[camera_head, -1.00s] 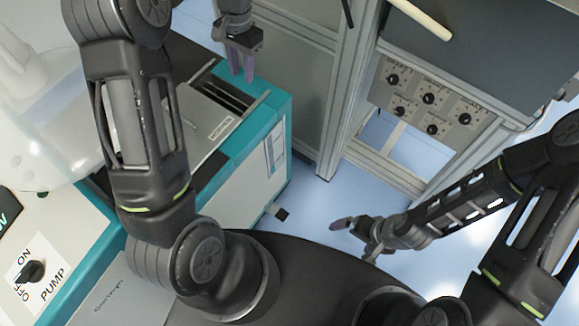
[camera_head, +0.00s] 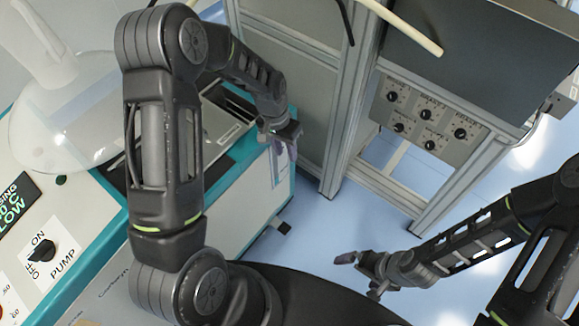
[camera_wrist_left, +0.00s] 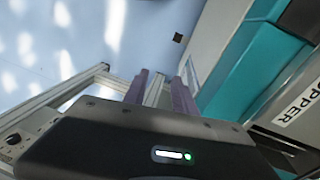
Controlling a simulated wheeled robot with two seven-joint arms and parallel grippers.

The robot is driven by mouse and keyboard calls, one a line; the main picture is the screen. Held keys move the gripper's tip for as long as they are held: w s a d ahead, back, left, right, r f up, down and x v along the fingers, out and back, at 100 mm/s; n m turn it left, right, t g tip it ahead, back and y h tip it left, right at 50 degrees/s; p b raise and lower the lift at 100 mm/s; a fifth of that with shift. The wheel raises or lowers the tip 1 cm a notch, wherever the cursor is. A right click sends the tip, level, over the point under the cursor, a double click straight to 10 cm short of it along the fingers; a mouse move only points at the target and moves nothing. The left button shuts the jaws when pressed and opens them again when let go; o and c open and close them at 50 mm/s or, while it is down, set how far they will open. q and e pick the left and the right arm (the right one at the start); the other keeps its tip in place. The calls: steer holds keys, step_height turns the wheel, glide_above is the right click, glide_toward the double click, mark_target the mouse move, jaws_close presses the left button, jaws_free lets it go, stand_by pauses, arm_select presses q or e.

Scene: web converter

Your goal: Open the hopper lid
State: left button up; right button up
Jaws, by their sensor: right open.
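The grey hopper lid (camera_head: 216,122) lies flat and closed on top of the teal and white machine, partly hidden behind my left arm. Its label reading HOPPER (camera_wrist_left: 297,104) shows at the right in the left wrist view. My left gripper (camera_head: 291,148) is beside the machine's right teal edge, off the lid, with its purple fingers pointing down. In the left wrist view its two fingers (camera_wrist_left: 161,92) stand apart with nothing between them. My right gripper (camera_head: 360,272) is open and empty above the floor, away from the machine.
A panel of black knobs (camera_head: 428,112) and an aluminium frame (camera_head: 345,110) stand right of the machine. A clear dome (camera_head: 75,115) and a PUMP switch (camera_head: 42,250) are at the left. Blue floor (camera_head: 330,225) is free between machine and frame.

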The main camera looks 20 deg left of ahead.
arm_select(q)
steer(key=shift+s+d+f, duration=1.05)
steer(key=shift+s+f, duration=0.05)
steer(key=shift+f, duration=0.05)
arm_select(e)
steer(key=shift+s, duration=0.3)
arm_select(q)
steer(key=shift+c, duration=0.2)
